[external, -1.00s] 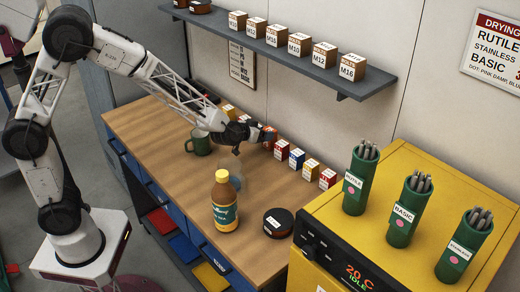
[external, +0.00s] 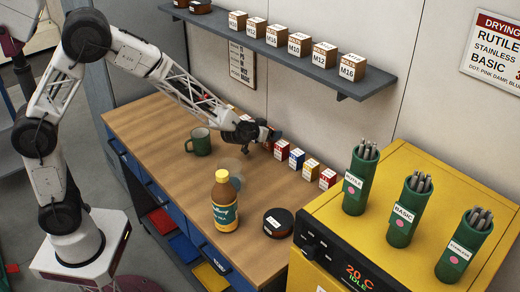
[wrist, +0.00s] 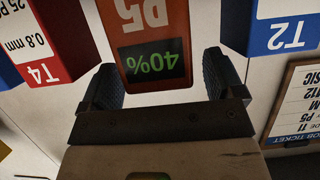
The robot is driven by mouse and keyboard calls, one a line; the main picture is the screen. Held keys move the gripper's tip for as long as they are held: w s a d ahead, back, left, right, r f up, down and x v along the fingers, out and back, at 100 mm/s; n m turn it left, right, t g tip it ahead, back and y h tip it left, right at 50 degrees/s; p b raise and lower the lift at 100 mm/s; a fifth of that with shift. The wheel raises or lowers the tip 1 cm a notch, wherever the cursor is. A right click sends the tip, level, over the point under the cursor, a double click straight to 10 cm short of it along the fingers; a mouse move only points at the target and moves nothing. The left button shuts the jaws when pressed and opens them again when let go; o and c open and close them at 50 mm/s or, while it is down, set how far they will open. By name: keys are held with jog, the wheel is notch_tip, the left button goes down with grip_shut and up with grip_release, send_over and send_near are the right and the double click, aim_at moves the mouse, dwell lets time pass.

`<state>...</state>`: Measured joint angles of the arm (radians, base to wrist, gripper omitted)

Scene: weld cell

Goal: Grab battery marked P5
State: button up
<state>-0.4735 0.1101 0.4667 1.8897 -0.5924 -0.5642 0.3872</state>
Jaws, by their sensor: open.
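The battery marked P5 (wrist: 152,25) is an orange block with a dark display reading 40%, upside down in the wrist view. It stands between the two dark fingers of my gripper (wrist: 161,70). The fingers are open, one at each side of the battery, with a narrow gap visible on both sides. In the external view my gripper (external: 271,136) is at the row of small boxes along the wall, and it mostly hides the battery.
A red T4 box (wrist: 40,40) and a blue T2 box (wrist: 275,25) flank the battery. Several boxes continue along the wall. A green mug (external: 200,142), a bottle (external: 224,205) and a dark round tin (external: 278,222) stand on the bench (external: 165,150). A shelf (external: 285,50) hangs above.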

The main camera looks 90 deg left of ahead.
jog(key=shift+w, duration=0.1)
dwell(0.5)
jog(key=c, duration=1.2)
jog(key=shift+r, duration=0.1)
jog(key=shift+r, duration=1.45)
jog(key=shift+s+d+r, duration=0.1)
jog(key=shift+s+r, duration=0.15)
jog(key=s+d+r, duration=0.1)
jog(key=s+d, duration=0.6)
jog(key=s, duration=0.6)
jog(key=shift+s+d+r, duration=0.15)
jog(key=shift+s+d, duration=0.05)
jog(key=shift+d, duration=0.15)
